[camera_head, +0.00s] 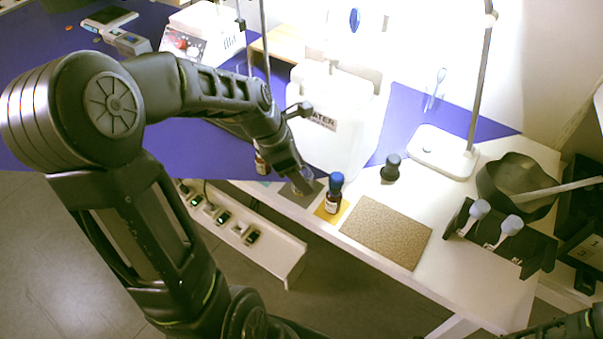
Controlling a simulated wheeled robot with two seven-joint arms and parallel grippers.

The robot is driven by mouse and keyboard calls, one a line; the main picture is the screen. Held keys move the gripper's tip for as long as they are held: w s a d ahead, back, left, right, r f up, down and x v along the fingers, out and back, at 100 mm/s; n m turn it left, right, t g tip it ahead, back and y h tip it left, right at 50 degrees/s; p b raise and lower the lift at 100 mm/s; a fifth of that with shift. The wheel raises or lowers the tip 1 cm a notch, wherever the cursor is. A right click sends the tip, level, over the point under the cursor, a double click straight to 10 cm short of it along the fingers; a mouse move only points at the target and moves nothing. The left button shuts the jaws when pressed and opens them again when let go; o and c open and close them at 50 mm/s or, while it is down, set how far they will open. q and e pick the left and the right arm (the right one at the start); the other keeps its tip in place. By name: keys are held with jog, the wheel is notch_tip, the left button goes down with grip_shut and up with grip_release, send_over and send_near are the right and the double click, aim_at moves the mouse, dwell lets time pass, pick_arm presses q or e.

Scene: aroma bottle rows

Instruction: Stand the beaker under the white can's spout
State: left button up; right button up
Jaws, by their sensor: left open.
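The white can (352,135), a large container marked "WATER", stands at the back of the white table, with a black spout (298,110) on its left side. My left arm reaches in from the left and passes in front of the can. My left gripper (301,186) is open and low over a dark grey square on the table, below the spout. A small, faint clear shape at the fingertips (306,173) may be the beaker. The gripper mostly hides it, and I cannot tell whether they touch. My right gripper is not in view.
A blue-capped brown bottle (334,193) stands on a yellow square just right of my left gripper. A brown mat (386,232) lies right of it, and a black stopper-like object (391,168) stands behind. A rack (500,240) and dark bowl (517,185) are at the right.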

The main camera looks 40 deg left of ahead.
pick_arm(q)
jog(key=p+v, duration=0.1)
jog(key=v, duration=1)
jog(key=shift+a+r, duration=0.2)
jog(key=shift+r, duration=0.1)
jog(key=shift+s, duration=0.1)
dwell(0.9)
